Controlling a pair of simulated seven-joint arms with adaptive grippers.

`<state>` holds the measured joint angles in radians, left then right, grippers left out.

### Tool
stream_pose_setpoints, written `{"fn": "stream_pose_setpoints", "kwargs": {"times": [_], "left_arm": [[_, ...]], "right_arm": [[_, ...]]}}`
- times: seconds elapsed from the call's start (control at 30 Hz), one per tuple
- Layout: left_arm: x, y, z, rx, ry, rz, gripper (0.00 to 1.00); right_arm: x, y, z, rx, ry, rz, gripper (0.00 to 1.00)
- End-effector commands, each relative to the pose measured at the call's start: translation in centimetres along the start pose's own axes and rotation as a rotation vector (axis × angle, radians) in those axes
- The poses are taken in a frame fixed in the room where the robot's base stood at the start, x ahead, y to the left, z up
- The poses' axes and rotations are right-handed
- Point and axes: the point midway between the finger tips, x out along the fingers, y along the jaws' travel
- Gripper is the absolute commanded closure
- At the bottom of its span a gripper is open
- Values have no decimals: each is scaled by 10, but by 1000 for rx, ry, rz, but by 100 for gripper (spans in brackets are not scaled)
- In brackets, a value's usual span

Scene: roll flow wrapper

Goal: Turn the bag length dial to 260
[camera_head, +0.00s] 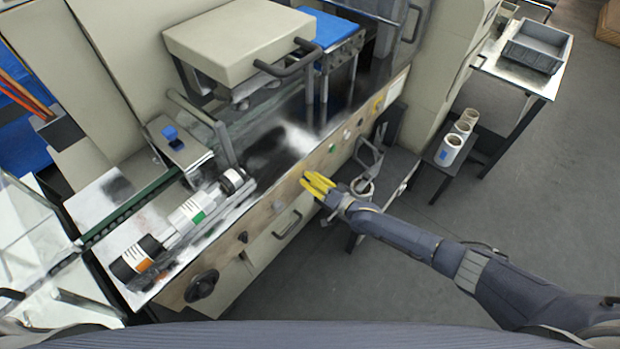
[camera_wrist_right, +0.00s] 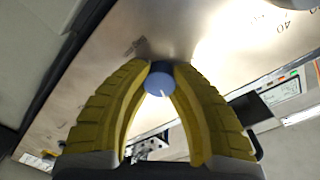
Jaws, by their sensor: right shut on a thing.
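My right gripper (camera_head: 316,184) has yellow fingers and is at the front panel (camera_head: 262,214) of the wrapper machine in the camera_head view. In the right wrist view my right gripper (camera_wrist_right: 158,82) is shut on a small round knob (camera_wrist_right: 158,85) with a pale blue-grey end. The knob stands out from the metal panel (camera_wrist_right: 190,30). Dark printing sits on the panel near it, and a "40" shows at the upper right. I cannot read a pointer or setting on the knob, nor a label naming it as the bag length dial. My left gripper is out of view.
A black knob (camera_head: 243,237) and a black handwheel (camera_head: 201,285) sit on the panel to the left. A green button (camera_head: 333,148) is to the right. A drawer handle (camera_head: 287,225) is below. White rolls (camera_head: 449,150) stand at the right.

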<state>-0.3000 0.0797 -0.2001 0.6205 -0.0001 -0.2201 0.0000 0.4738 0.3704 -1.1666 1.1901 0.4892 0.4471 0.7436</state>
Motion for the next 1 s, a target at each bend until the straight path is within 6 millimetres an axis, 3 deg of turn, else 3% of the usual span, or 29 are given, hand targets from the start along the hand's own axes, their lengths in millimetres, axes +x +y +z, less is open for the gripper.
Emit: {"fn": "stream_pose_setpoints", "kwargs": {"times": [0.03,0.77,0.8,1.0], "left_arm": [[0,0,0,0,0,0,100],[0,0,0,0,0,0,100],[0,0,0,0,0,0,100],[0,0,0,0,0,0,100]], "right_arm": [[-2,1,6,18,-11,3,100],[-2,0,9,90,-18,3,100],[-2,0,9,89,-18,3,73],[-1,0,5,89,-13,1,50]]}}
